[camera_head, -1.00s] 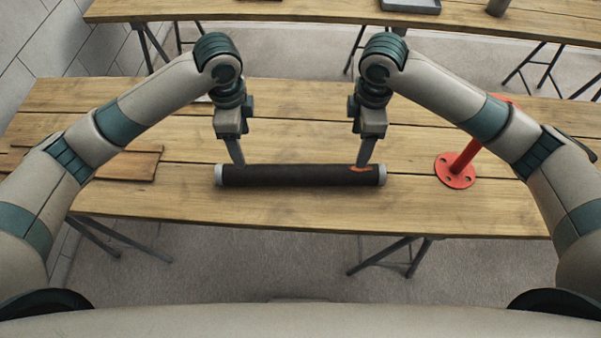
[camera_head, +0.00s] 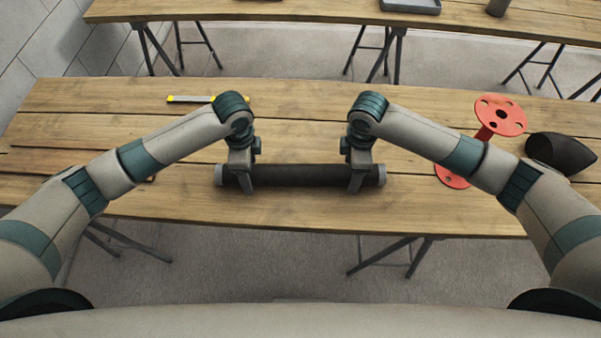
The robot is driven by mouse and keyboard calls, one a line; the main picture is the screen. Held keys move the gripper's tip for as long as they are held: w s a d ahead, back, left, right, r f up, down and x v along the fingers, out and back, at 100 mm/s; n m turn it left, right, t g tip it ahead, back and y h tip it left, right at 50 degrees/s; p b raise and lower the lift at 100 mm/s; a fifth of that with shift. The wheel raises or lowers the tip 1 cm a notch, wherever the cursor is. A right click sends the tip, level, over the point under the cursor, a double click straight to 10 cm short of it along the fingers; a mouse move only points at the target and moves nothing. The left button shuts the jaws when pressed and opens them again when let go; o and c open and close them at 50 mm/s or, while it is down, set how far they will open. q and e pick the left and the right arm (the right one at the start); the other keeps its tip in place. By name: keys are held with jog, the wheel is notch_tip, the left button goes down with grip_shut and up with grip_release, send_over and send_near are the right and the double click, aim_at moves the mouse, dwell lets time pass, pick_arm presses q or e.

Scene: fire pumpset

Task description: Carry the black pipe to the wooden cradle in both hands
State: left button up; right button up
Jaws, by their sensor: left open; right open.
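The black pipe (camera_head: 300,175) lies lengthwise left to right on the near wooden table, with light grey ends. My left gripper (camera_head: 248,186) is open, with its fingers down at the pipe near its left end. My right gripper (camera_head: 355,187) is open, with its fingers down at the pipe near its right end. I cannot tell whether the fingers touch the pipe. A flat brown wooden piece (camera_head: 30,162) lies at the table's left, partly hidden by my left arm. I see nothing that is clearly a cradle.
A yellow-edged level (camera_head: 190,99) lies at the back left. Another table (camera_head: 300,10) stands beyond. The table's middle behind the pipe is clear.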

pick_arm(q)
jog(key=shift+f, duration=0.15)
pick_arm(e)
jog(key=shift+f, duration=0.15)
pick_arm(q)
grip_shut()
pick_arm(e)
grip_shut()
pick_arm(q)
jog(key=shift+w+r, duration=0.15)
jog(key=shift+r, duration=0.05)
pick_arm(e)
jog(key=shift+w+r, duration=0.15)
jog(key=shift+r, duration=0.05)
pick_arm(q)
jog(key=shift+r, duration=0.1)
pick_arm(e)
jog(key=shift+r, duration=0.1)
